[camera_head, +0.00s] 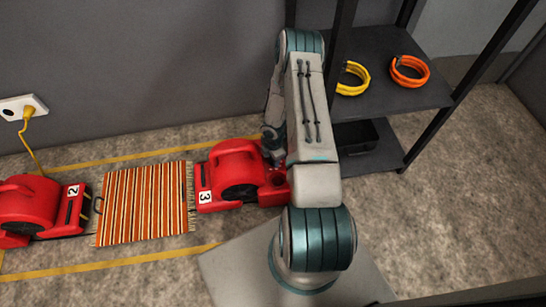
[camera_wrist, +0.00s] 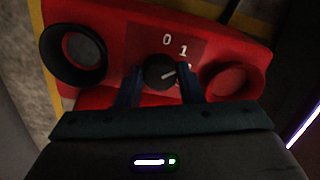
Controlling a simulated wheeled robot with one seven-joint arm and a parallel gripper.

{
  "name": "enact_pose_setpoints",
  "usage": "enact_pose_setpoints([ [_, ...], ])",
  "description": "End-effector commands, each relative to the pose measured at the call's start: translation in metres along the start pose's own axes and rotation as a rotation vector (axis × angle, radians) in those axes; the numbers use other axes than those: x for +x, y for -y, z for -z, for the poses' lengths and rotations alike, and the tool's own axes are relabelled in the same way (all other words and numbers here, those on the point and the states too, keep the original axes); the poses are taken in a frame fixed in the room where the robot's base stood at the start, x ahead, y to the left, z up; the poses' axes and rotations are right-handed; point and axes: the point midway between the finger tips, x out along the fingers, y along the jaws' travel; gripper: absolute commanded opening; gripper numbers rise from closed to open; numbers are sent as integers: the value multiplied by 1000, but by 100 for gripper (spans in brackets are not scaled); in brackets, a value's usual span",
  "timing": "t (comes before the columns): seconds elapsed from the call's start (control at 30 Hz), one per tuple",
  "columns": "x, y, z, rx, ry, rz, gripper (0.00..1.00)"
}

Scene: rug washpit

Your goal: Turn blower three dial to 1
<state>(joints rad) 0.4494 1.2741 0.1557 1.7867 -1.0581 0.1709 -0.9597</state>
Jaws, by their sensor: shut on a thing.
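Blower three (camera_head: 232,172) is the red blower with the "3" label, standing on the floor beside the striped rug. Its red control panel (camera_wrist: 120,40) fills the top of the wrist view, with a black round dial (camera_wrist: 158,68) in the middle. The marks 0 and 1 show above and to the upper right of the dial; a further mark below the 1 is partly hidden. The dial's white pointer line points right and slightly up, below the 1. My gripper (camera_wrist: 160,85) is shut on the dial, one dark finger on each side. In the head view my arm hides part of the panel.
A striped rug (camera_head: 145,203) lies between blower three and blower two (camera_head: 35,205). A dark shelf (camera_head: 400,95) with yellow (camera_head: 352,78) and orange (camera_head: 410,70) coils stands at the right. A wall outlet (camera_head: 22,107) with a yellow plug is at the far left.

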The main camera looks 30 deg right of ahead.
Motion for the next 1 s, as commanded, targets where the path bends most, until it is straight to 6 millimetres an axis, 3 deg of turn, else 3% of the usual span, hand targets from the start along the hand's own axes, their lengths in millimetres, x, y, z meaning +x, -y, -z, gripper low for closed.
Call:
enact_pose_setpoints([
  [0.3,0,0,0,-133,0,-1,11],
  [0.87,0,-1,0,-164,1,-1,11],
  [0.9,0,-1,0,-164,1,-1,37],
  [0.97,0,-1,0,-163,1,-1,53],
  [1.0,0,-1,0,-163,1,-1,56],
])
